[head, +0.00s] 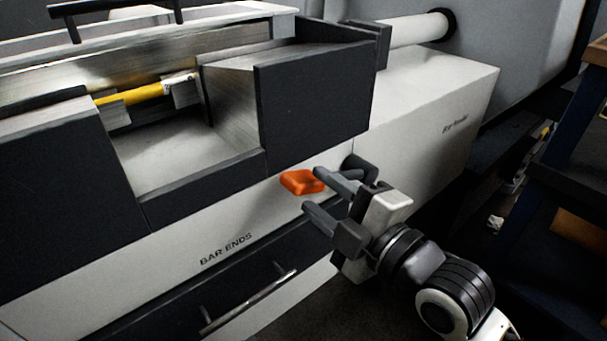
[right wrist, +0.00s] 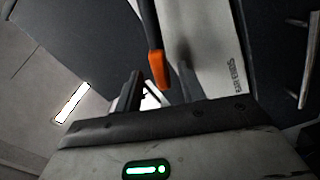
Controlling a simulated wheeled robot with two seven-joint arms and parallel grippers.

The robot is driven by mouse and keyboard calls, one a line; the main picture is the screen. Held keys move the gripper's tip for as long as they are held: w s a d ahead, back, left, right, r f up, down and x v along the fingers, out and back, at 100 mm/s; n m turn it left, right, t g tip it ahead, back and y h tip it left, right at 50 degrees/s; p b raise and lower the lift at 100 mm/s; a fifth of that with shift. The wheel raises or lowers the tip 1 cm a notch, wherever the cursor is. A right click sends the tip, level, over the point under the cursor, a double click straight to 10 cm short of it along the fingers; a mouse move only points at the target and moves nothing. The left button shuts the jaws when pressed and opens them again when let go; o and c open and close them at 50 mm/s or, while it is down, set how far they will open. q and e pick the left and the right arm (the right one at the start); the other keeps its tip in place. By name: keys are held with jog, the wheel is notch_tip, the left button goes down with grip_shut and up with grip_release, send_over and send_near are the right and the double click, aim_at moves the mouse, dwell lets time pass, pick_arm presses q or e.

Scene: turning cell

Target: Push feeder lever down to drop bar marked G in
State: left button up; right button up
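The feeder lever's orange end (head: 302,181) sticks out of the feeder's pale front, below the dark housing. In the right wrist view the orange end (right wrist: 158,68) shows on a dark stem, between the lines of my fingers. My right gripper (head: 315,191) is open, its two fingers apart and pointing at the lever. The fingertips are close to the orange end; I cannot tell whether they touch it. A yellow bar (head: 130,97) with a pale end lies in the feeder's open trough; I cannot read a letter on it. My left gripper is not in view.
A drawer marked BAR ENDS (head: 226,249) with a metal handle (head: 248,302) is below the lever. A dark block-shaped cover (head: 315,98) stands above it. A pale pipe (head: 415,29) runs into the wall behind. A dark blue rack (head: 560,170) stands at the right.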

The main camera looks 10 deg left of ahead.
aim_at(314, 190)
jog(key=x, duration=0.3)
jog(key=shift+w+a, duration=0.25)
jog(key=shift+a, duration=0.05)
jog(key=shift+w+a, duration=0.25)
jog(key=shift+c, duration=0.3)
